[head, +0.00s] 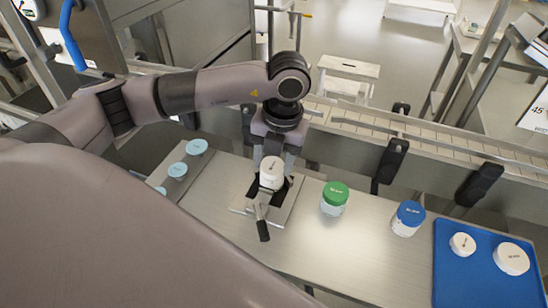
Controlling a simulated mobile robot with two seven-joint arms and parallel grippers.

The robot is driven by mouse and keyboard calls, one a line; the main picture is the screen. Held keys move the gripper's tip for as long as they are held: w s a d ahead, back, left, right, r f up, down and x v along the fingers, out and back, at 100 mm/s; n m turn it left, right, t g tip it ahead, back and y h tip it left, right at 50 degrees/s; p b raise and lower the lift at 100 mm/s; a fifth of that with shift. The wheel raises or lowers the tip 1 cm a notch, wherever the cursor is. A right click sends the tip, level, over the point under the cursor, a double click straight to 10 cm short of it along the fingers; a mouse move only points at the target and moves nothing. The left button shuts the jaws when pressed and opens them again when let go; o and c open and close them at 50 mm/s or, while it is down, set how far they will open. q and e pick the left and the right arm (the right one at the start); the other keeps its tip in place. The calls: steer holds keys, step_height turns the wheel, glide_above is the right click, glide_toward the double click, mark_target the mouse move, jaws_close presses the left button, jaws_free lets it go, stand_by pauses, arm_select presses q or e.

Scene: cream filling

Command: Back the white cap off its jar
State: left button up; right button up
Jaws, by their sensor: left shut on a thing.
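The white cap (272,166) has dark print on top and sits on its jar (270,183), of which only a little shows. The jar stands in a black-jawed clamp (254,189) on a metal plate, with a black-ended handle (263,230) toward the front. My left gripper (273,165) comes down from behind, its fingers on either side of the cap, and is shut on it. I cannot tell whether the cap is turned or lifted on the jar. My right gripper is not in view.
A green-capped jar (335,198) and a blue-capped jar (408,218) stand to the right. A blue tray (472,282) holds two white lids. Pale blue lids (178,170) lie at the left. A conveyor with rails (400,130) runs behind the metal table (355,255).

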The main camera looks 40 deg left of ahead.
mark_target(271, 164)
arm_select(q)
steer(key=n, duration=0.3)
stand_by(0.4)
steer(key=shift+r+p, duration=1.15)
steer(key=shift+r, duration=0.4)
steer(key=shift+a+f, duration=0.1)
